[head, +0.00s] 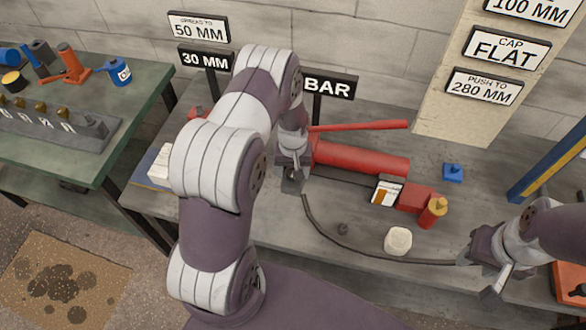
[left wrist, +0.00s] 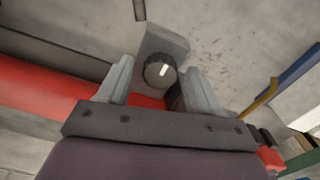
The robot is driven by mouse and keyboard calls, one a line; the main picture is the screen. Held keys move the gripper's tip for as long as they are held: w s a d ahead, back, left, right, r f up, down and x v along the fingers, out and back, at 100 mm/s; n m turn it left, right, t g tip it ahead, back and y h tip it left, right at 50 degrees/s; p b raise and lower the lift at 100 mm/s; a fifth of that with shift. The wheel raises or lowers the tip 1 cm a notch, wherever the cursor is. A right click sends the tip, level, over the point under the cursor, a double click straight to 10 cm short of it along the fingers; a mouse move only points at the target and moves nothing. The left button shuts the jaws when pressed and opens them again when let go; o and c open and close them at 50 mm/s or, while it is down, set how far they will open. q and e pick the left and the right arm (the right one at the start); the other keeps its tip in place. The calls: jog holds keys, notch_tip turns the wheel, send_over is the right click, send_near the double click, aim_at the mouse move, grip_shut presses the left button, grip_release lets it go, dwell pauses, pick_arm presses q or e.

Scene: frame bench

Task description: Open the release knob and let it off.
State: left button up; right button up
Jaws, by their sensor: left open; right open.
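The release knob (left wrist: 160,71) is a dark round knob with a white mark, on a grey block (left wrist: 168,43) at the end of the red pump (head: 360,160). My left gripper (head: 292,182) is over that end of the pump in the head view and mostly hides the knob there. In the left wrist view, its open fingers (left wrist: 159,78) stand one on each side of the knob; I cannot tell whether they touch it. The pump's red handle (head: 360,126) lies above its body. My right gripper (head: 484,268) is open at the right, near the hose end.
A black hose (head: 345,244) curves across the bench. A small dark piece (head: 343,228), a whitish lump (head: 398,241), an orange bottle (head: 433,212) and a blue piece (head: 453,172) are on the bench. Signs (head: 329,86) stand behind. A green table (head: 120,130) is at left.

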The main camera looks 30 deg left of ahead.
pick_arm(q)
jog(key=c, duration=1.1)
jog(key=shift+o, duration=0.2)
jog(key=shift+n, duration=0.4)
jog(key=n, duration=0.6)
jog(key=shift+n, duration=0.3)
jog(key=n, duration=0.4)
jog(key=shift+r, duration=0.1)
jog(key=shift+n, duration=2.1)
